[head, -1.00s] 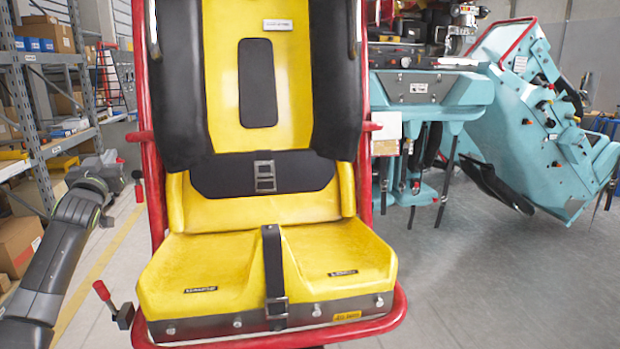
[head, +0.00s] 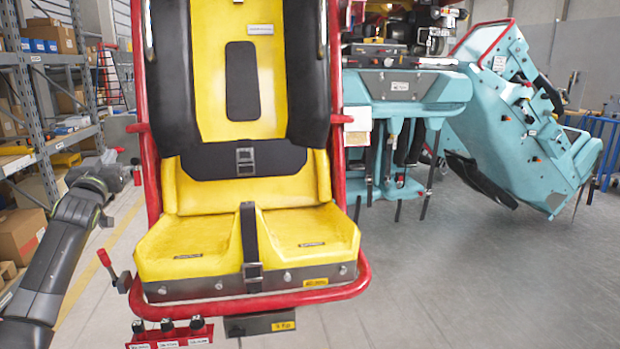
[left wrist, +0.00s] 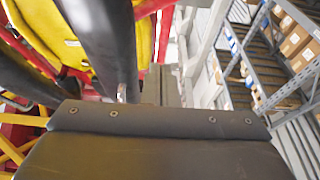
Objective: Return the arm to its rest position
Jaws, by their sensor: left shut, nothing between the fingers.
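My left arm comes in from the lower left in the head view and bends at the wrist beside the ride seat. My left gripper (head: 118,160) is small and dark there, left of the seat's red frame, and holds nothing. The yellow and black seat (head: 245,235) stands upright in front of me, with its black shoulder restraints up against the backrest. In the left wrist view the restraint padding (left wrist: 108,40) fills the upper left, close to the camera. A dark plate with screws covers the bottom of that view. My right gripper is out of view.
A red-handled lever (head: 105,258) sticks out left of the seat base. Several small switches (head: 168,328) sit on a red panel below it. Shelving (head: 45,120) with boxes stands at the left. Turquoise machinery (head: 520,130) stands at the right. The grey floor at the right front is clear.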

